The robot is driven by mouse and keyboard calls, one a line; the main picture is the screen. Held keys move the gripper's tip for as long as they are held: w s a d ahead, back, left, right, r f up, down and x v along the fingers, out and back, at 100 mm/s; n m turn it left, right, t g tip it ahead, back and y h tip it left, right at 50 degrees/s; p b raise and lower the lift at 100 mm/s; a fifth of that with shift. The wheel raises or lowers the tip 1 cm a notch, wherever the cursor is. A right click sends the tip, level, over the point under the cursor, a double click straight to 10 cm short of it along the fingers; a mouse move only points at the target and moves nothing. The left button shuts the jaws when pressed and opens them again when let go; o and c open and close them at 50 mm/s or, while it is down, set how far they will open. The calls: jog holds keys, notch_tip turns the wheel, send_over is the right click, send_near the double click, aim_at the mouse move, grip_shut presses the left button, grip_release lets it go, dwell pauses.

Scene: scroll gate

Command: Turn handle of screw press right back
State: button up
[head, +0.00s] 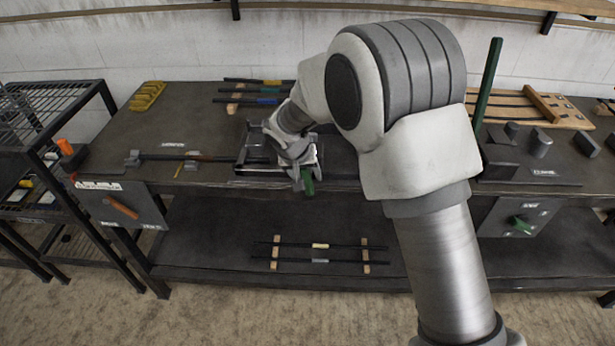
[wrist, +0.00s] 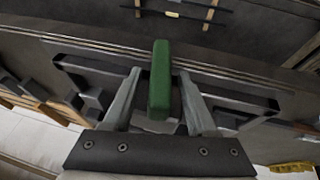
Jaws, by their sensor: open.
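The screw press appears to be the dark metal frame (head: 250,168) at the front of the bench, mostly behind my gripper; its label cannot be read. A green handle (head: 308,182) sticks out at the bench's front edge below my gripper (head: 306,168). In the wrist view the green handle (wrist: 160,60) stands between the two fingers of my gripper (wrist: 162,78). The fingers are open on either side of it, with a narrow gap visible. The handle's lower end and its joint to the press are hidden by my gripper.
A rod (head: 190,157) lies in supports left of the press. A tall green lever (head: 487,85) rises at the right. An orange handle (head: 121,207) and another green handle (head: 521,225) sit on front panels. The lower shelf (head: 215,240) holds rods on wooden blocks.

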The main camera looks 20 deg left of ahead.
jog(key=shift+x, duration=0.75)
grip_shut()
